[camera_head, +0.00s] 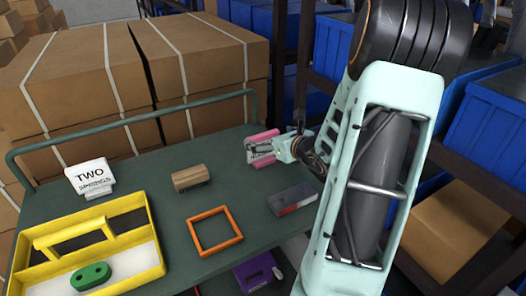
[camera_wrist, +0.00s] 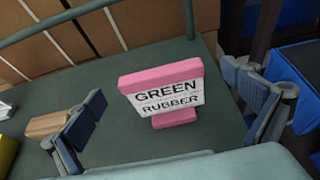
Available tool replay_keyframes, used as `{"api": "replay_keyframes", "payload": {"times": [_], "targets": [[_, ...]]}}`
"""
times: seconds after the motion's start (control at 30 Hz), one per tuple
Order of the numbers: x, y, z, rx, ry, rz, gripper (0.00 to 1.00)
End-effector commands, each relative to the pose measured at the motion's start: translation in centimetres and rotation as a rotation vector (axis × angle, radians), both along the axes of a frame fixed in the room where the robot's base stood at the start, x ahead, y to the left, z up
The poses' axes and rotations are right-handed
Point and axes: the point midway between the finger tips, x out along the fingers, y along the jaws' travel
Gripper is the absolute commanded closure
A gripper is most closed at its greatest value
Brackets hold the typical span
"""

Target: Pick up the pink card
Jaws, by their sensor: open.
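The pink card (camera_wrist: 164,88) stands on the green cart top, its white face reading "GREEN RUBBER" above a small pink foot. In the head view the pink card (camera_head: 262,147) is near the cart's right side, partly hidden by my gripper (camera_head: 284,150). In the wrist view my gripper (camera_wrist: 172,112) is open, with one finger pad to the left of the card and one to the right. Both pads are apart from the card, and nothing is held.
A green rail (camera_head: 133,121) runs along the cart's back edge, with cardboard boxes behind. A wooden block (camera_head: 190,178), an orange frame (camera_head: 214,231), a clear-and-red box (camera_head: 293,199), a white "TWO SPRINGS" card (camera_head: 91,177) and a yellow tray (camera_head: 156,268) stand on the cart. Blue bins (camera_head: 492,113) are at right.

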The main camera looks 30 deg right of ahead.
Motion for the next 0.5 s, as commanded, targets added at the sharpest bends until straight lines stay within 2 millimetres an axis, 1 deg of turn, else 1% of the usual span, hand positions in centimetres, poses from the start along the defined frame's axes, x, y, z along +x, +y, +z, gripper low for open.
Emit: {"api": "replay_keyframes", "payload": {"times": [0.03,0.1,0.23,0.33,0.5], "targets": [[0.8,0.1,-0.4,0.002,-0.001,0.002,0.0],[1.8,0.2,-0.8,0.003,0.0,0.002,0.0],[3.1,0.1,-1.3,0.001,-0.001,0.002,0.0],[3.5,0.0,-1.4,-0.001,0.0,0.001,0.0],[3.5,0.0,-1.4,-0.001,0.0,0.001,0.0]]}}
